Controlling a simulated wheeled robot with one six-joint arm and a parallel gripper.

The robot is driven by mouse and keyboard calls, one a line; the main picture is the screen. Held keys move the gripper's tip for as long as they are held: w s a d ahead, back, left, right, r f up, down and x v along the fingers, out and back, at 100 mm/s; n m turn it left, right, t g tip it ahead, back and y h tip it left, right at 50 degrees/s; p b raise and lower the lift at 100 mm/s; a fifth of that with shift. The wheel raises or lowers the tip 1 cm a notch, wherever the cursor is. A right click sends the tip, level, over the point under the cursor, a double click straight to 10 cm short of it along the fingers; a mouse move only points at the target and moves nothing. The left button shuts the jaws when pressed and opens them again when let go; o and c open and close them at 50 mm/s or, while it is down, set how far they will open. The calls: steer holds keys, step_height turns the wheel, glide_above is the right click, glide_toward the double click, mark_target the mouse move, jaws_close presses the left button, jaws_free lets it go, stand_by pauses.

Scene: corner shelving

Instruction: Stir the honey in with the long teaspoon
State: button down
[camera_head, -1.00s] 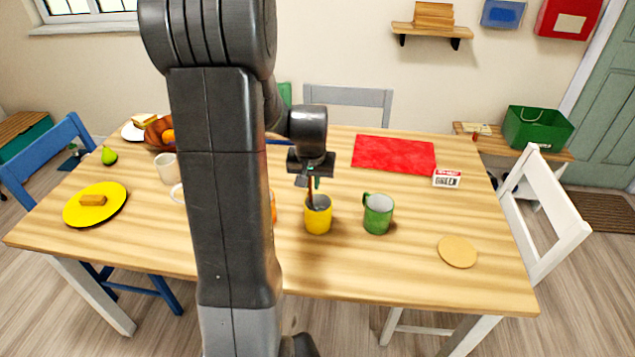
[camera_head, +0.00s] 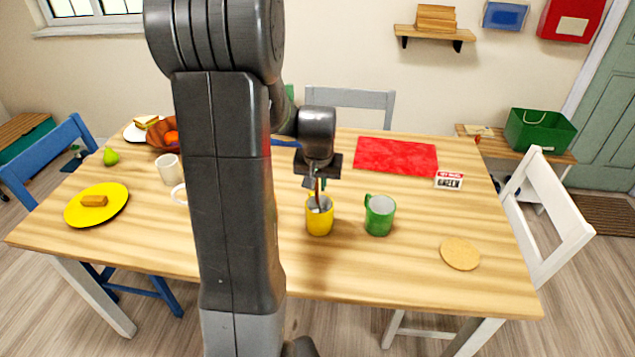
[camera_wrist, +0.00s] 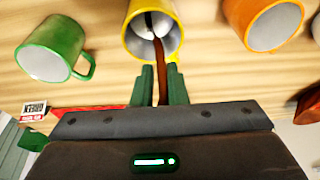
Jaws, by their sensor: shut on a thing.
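My gripper (camera_head: 318,182) is shut on the handle of the long teaspoon (camera_head: 317,194), just above the yellow mug (camera_head: 320,218). In the wrist view, the spoon's brown handle (camera_wrist: 160,68) runs from between the green fingers (camera_wrist: 160,84) into the yellow mug (camera_wrist: 134,40). The spoon's lower end is inside the mug, and dark and pale areas show there. I cannot make out any honey. The mug stands upright on the table.
A green mug (camera_head: 379,215) stands close to the right of the yellow one. An orange mug (camera_wrist: 264,24) is on its other side. A tan coaster (camera_head: 460,254), a red mat (camera_head: 396,155) and a small name sign (camera_head: 449,181) lie further right.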

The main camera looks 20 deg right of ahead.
steer(key=shift+r, duration=0.1)
step_height(320, 180, up, 9)
steer(key=p, duration=0.6)
steer(key=shift+a+p, duration=0.15)
steer(key=shift+p, duration=0.15)
steer(key=shift+w, duration=0.1)
stand_by(0.7)
step_height(320, 180, up, 5)
steer(key=p, duration=0.3)
steer(key=shift+p, duration=0.3)
